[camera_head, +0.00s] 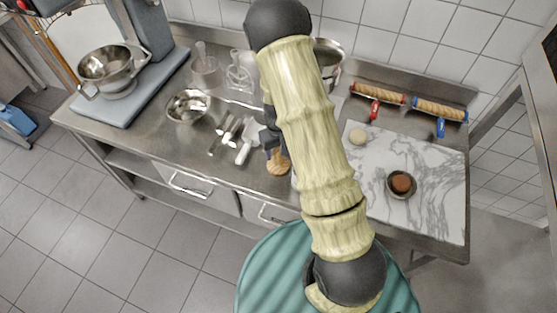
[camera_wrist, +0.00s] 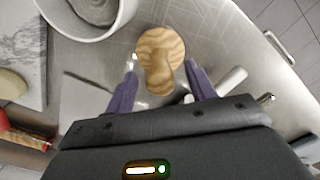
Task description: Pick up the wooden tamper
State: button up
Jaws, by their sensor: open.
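The wooden tamper (camera_wrist: 161,50) stands on the steel counter, with its round striped base and knob handle seen from above in the wrist view. In the head view the tamper (camera_head: 279,163) shows beside my arm, partly hidden by it. My gripper (camera_wrist: 162,75) is open, with its two purple fingers on either side of the tamper's handle. A gap shows between each finger and the handle, and nothing is held. In the head view my gripper (camera_head: 268,145) is mostly hidden behind my arm.
A white container (camera_wrist: 88,18) stands close to the tamper. A steel bowl (camera_head: 188,106) and several utensils (camera_head: 228,133) lie left of it in the head view. A marble board (camera_head: 430,190) with a small bowl (camera_head: 401,184) and rolling pins (camera_head: 440,110) is at right.

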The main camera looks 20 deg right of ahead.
dwell(0.5)
grip_shut()
jog(key=shift+r, duration=0.1)
notch_tip(320, 180, up, 10)
jog(key=b, duration=0.2)
jog(key=shift+b, duration=0.3)
dwell(0.6)
